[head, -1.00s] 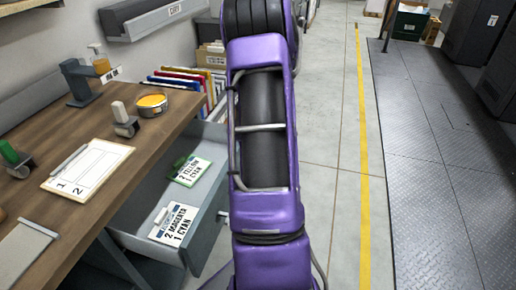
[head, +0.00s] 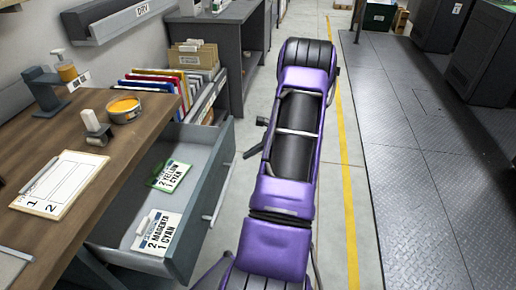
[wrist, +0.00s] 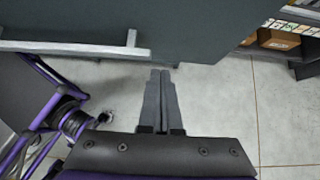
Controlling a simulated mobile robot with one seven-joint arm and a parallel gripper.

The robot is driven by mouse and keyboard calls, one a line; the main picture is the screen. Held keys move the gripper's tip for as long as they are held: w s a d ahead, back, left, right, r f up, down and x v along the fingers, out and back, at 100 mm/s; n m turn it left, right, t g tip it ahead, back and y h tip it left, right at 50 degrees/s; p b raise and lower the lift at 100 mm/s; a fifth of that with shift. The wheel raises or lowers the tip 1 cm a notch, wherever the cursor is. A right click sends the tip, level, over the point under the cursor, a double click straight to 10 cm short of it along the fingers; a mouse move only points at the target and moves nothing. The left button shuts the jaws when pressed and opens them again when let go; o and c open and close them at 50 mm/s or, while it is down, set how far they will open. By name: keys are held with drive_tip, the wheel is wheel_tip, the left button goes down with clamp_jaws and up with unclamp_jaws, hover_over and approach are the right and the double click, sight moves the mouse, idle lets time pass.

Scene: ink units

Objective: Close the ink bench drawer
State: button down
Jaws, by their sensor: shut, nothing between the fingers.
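The ink bench drawer (head: 205,200) stands open under the wooden bench top, with a bar handle (head: 216,204) on its grey front. Two label cards lie inside: one reads 2 yellow 1 cyan (head: 169,175), the other 2 magenta 1 cyan (head: 157,232). In the wrist view, a dark panel that looks like the drawer front (wrist: 210,30) fills the top, with its handle (wrist: 75,48) at left. My gripper (wrist: 161,73) is shut and empty, its tips close to the panel's lower edge. I cannot tell whether they touch. In the head view my arm largely hides it.
The bench top (head: 118,160) holds a clipboard (head: 60,183), a stamp (head: 96,128) and an orange ink tin (head: 124,107). Colourful folders (head: 150,88) stand behind the drawer. Clear floor with a yellow line (head: 347,180) lies right of my arm.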

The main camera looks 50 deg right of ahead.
sight(227, 159)
drive_tip(key=w+a, duration=0.1)
drive_tip(key=w+f, duration=0.1)
drive_tip(key=w, duration=0.1)
drive_tip(key=w+a, duration=0.1)
drive_tip(key=shift+w+a+f, duration=0.3)
drive_tip(key=shift+a, duration=0.05)
drive_tip(key=shift+w, duration=0.15)
drive_tip(key=shift+a, duration=0.1)
drive_tip(key=w+a, duration=0.4)
drive_tip(key=w, duration=0.2)
drive_tip(key=w+a+b, duration=0.1)
drive_tip(key=w+a, duration=0.2)
drive_tip(key=w, duration=0.4)
drive_tip(key=w+a+b, duration=0.1)
drive_tip(key=w+a, duration=0.3)
drive_tip(key=w, duration=0.3)
drive_tip(key=shift+a, duration=0.3)
drive_tip(key=shift+w+a, duration=0.35)
drive_tip(key=shift+w, duration=0.3)
drive_tip(key=shift+w+a+r, duration=0.1)
drive_tip(key=shift+a, duration=0.05)
